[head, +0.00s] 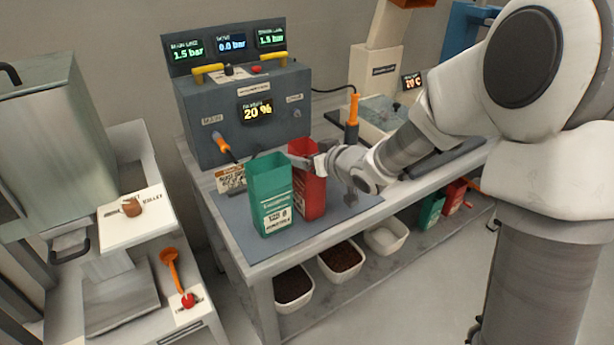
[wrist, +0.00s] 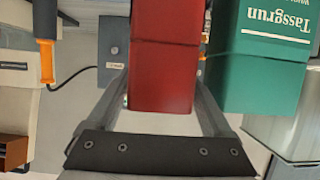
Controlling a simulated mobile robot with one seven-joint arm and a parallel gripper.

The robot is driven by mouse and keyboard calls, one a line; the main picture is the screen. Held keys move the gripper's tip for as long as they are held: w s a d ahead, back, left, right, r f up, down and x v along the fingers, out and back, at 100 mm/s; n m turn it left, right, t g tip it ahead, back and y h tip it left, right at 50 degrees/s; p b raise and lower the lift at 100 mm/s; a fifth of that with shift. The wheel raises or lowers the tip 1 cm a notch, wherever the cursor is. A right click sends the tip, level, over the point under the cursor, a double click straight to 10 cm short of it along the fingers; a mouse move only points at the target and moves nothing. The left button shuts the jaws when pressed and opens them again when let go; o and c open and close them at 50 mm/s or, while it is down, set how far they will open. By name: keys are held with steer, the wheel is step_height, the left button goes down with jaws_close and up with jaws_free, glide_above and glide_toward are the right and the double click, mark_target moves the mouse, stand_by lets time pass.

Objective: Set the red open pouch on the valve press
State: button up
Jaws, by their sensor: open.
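The red open pouch (head: 312,194) stands upright on the grey-blue mat of the workbench, close beside the green pouch (head: 271,200). My gripper (head: 308,158) reaches in from the right at its upper part. In the wrist view the red pouch (wrist: 165,75) lies between the two spread fingers of my gripper (wrist: 165,100). The fingers are open, one along each side of it, and I cannot tell if either touches. The green pouch (wrist: 260,60) is just beyond one finger. I cannot tell for certain which thing is the valve press.
A dark control box (head: 246,108) with displays stands behind the pouches, with an orange-handled tool (head: 223,143) at its front. A blue frame (head: 465,40) stands at the back right, partly hidden by my arm. White bins (head: 341,262) sit on the lower shelf. The mat's front left is bare.

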steer(key=c, duration=0.7)
steer(key=shift+c, duration=0.3)
steer(key=shift+r, duration=0.15)
